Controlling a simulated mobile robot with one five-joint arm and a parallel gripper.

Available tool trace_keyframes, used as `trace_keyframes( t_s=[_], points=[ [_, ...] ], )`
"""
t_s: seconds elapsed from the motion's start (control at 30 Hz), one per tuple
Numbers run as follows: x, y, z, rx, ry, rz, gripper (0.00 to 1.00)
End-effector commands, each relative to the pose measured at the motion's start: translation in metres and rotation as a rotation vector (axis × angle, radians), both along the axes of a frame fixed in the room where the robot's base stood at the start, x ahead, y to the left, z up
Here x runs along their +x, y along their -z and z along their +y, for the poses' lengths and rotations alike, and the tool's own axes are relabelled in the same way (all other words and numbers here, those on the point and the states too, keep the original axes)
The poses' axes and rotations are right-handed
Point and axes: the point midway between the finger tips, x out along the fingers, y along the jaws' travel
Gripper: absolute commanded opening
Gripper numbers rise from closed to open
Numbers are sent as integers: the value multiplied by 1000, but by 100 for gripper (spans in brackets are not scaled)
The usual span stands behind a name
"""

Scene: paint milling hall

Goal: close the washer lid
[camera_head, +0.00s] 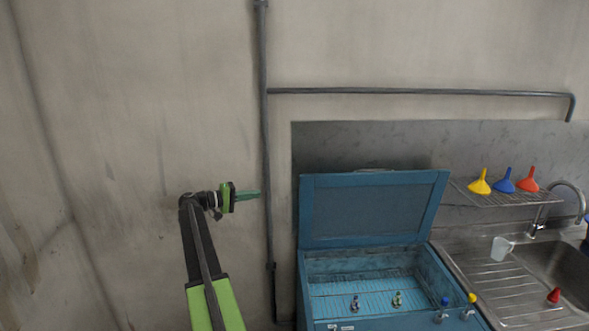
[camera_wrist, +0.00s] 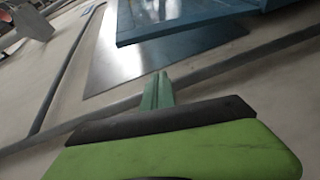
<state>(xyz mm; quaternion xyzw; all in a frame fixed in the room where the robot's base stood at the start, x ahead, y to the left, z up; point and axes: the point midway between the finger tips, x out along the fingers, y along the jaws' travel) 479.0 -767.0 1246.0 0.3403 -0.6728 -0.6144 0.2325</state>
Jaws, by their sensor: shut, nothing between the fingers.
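The blue washer (camera_head: 345,325) stands at the lower middle of the head view. Its lid (camera_head: 372,208) is raised, tilted back a little past upright near the wall. Inside the open tub a rack (camera_head: 372,285) shows, with two small nozzle-like items on it. My gripper (camera_head: 258,194) is to the left of the lid, in front of the wall and pointing right, apart from the lid. Its fingers are shut and empty. In the wrist view the shut fingers (camera_wrist: 158,92) point toward a blue panel edge (camera_wrist: 180,30), which looks like the lid.
A grey vertical pipe (camera_head: 264,130) runs down the wall near my gripper. A wire shelf (camera_head: 505,199) above holds yellow, blue and red funnels.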

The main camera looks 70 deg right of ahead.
Motion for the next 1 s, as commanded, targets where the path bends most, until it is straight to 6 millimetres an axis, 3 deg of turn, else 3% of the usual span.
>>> trace_keyframes(
  t_s=[0.03, 0.07, 0.2, 0.47, 0.87, 1.0],
  points=[
    [-15, -23, -28, -42, 32, 36, 0],
    [-23, -31, -38, -63, 45, 55, 0],
    [-42, -48, -58, -112, 74, 103, 0],
    [-55, -49, -68, -114, 77, 106, 0],
    [-116, -53, -127, -113, 78, 104, 0],
    [-128, -48, -105, -113, 75, 105, 0]
  ],
)
